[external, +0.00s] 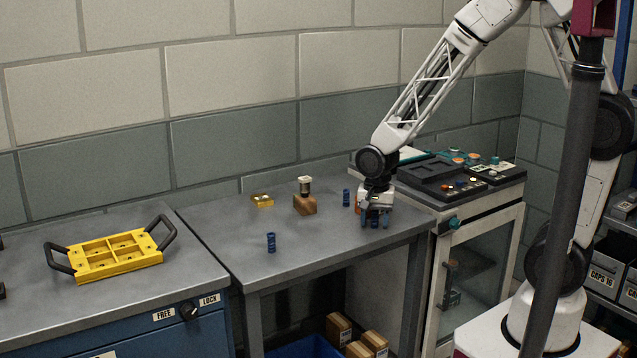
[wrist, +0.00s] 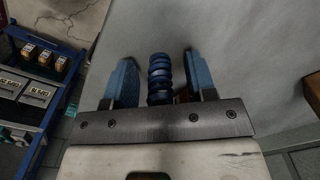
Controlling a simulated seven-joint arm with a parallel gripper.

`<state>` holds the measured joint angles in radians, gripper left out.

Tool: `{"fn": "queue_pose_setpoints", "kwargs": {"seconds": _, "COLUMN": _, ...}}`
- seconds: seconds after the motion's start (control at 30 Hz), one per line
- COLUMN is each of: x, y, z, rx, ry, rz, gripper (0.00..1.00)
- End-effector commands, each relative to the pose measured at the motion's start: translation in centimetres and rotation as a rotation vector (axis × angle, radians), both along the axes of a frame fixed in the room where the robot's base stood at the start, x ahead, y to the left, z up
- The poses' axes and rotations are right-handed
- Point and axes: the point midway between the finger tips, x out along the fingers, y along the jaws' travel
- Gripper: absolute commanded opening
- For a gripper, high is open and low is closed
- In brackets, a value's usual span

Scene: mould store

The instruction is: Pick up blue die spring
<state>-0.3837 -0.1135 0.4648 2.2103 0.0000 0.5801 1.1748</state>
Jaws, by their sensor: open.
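My gripper (external: 375,221) points down near the right end of the grey bench, low over its top. In the wrist view its two blue fingers (wrist: 161,82) are apart. A ribbed blue die spring (wrist: 159,70) shows between them, with a gap on each side; I cannot tell how deep it sits between the fingers. In the external view, one blue spring (external: 346,198) stands upright just left of my gripper. Another blue spring (external: 271,242) stands upright near the bench's front left.
A yellow tray with black handles (external: 115,255) lies on the left cabinet. A control-panel cabinet (external: 470,190) stands close on the right.

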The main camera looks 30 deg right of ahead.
Motion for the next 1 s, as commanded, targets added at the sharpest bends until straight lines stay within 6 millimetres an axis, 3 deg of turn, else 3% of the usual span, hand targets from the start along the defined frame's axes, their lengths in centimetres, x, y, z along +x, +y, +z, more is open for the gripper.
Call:
{"fn": "queue_pose_setpoints", "kwargs": {"seconds": 0.3, "x": 0.01, "y": 0.01, "z": 0.02, "rx": 0.000, "ry": 0.000, "rz": 0.000, "gripper": 0.51}}
{"fn": "queue_pose_setpoints", "kwargs": {"seconds": 0.63, "x": 0.01, "y": 0.01, "z": 0.02, "rx": 0.000, "ry": 0.000, "rz": 0.000, "gripper": 0.01}}
{"fn": "queue_pose_setpoints", "kwargs": {"seconds": 1.0, "x": 0.03, "y": 0.01, "z": 0.22, "rx": 0.001, "ry": -0.001, "rz": 0.000, "gripper": 0.00}}
